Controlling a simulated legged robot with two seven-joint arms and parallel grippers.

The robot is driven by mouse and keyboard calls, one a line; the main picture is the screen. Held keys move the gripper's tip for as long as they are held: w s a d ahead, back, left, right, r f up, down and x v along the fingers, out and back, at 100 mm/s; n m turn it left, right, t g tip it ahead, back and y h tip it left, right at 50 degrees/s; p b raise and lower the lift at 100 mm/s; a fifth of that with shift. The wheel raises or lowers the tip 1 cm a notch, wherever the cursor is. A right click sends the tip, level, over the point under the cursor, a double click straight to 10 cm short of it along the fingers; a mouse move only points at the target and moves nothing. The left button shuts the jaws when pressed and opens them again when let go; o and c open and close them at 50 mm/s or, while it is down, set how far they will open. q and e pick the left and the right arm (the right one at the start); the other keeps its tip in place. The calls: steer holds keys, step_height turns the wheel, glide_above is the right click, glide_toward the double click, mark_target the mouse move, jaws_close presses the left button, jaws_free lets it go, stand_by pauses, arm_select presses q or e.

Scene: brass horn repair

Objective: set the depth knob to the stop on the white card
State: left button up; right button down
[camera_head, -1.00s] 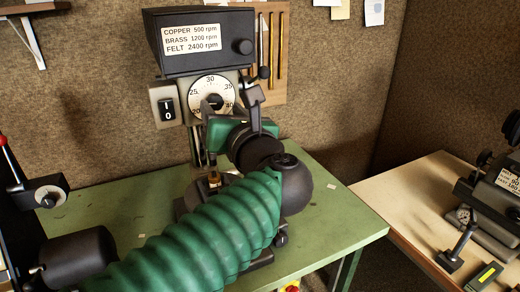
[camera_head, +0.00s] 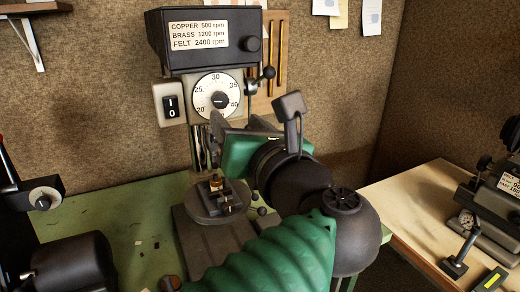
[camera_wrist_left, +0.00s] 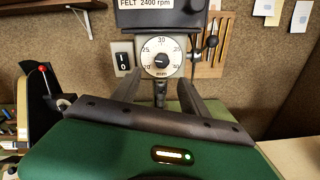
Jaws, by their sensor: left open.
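The depth knob is the dark centre of a round white dial (camera_head: 217,97) marked 20 to 40, on the front of the drill press. The dial also shows in the left wrist view (camera_wrist_left: 161,57); its 30 is at the top. I cannot clearly tell the pointer's exact setting. My left gripper (camera_head: 230,124) is open and empty, below and in front of the dial, apart from it. Its two fingers straddle the space below the dial in the wrist view (camera_wrist_left: 161,83). A white card (camera_head: 198,35) on the press head lists copper, brass and felt speeds; no stop is legible there. My right gripper is out of view.
A black rocker switch (camera_head: 171,106) is left of the dial, and a ball-ended lever (camera_head: 262,78) is right of it. A round press table (camera_head: 204,207) holds a small brass-coloured piece (camera_head: 215,182). Papers (camera_head: 372,17) are pinned on the wall. A second bench (camera_head: 415,192) stands right.

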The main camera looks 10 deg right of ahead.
arm_select(q)
steer(key=b+v, duration=0.2)
steer(key=v, duration=0.6)
steer(key=shift+d, duration=0.4)
steer(key=shift+w, duration=0.1)
